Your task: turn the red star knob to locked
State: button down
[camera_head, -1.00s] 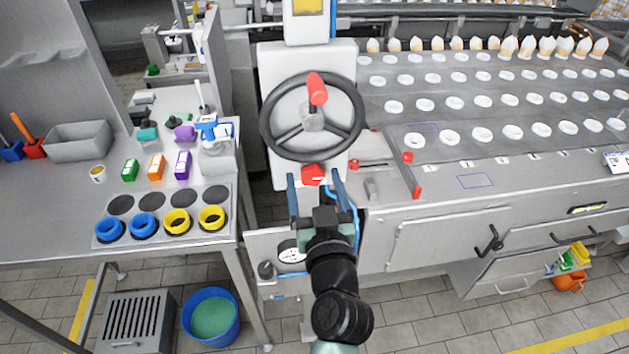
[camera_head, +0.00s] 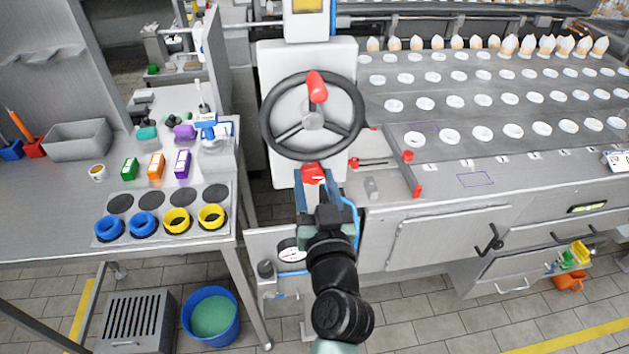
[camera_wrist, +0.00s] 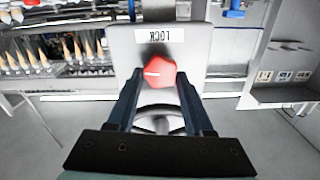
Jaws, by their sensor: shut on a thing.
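The red star knob (camera_head: 313,174) sits on the white panel below the large handwheel. It also shows in the wrist view (camera_wrist: 160,73), with a white pointer line on its face pointing left there. A white plate reading "LOCK" (camera_wrist: 167,34), upside down in the wrist view, is just above the knob in that view. My gripper (camera_head: 314,186) reaches up to the knob from below. In the wrist view its two dark blue fingers (camera_wrist: 158,80) are shut on the knob's sides. The fingers hide part of the knob's edges.
The black handwheel (camera_head: 312,116) with a red handle is right above the knob. A blue hose (camera_head: 352,215) runs close to my gripper's right side. A steel table (camera_head: 60,210) with rings and boxes stands left. The conveyor machine (camera_head: 450,210) stands right.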

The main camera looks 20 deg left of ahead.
jog(key=m, duration=0.4)
jog(key=shift+w+d, duration=0.1)
jog(key=m, duration=0.4)
jog(key=m+p, duration=0.1)
jog(key=m, duration=0.3)
jog(key=shift+d+p, duration=0.1)
jog(key=shift+p, duration=0.2)
jog(key=shift+f+m+p, duration=0.2)
jog(key=shift+m+p, duration=0.35)
jog(key=shift+m, duration=1.65)
jog(key=shift+c, duration=1.5)
grip_release()
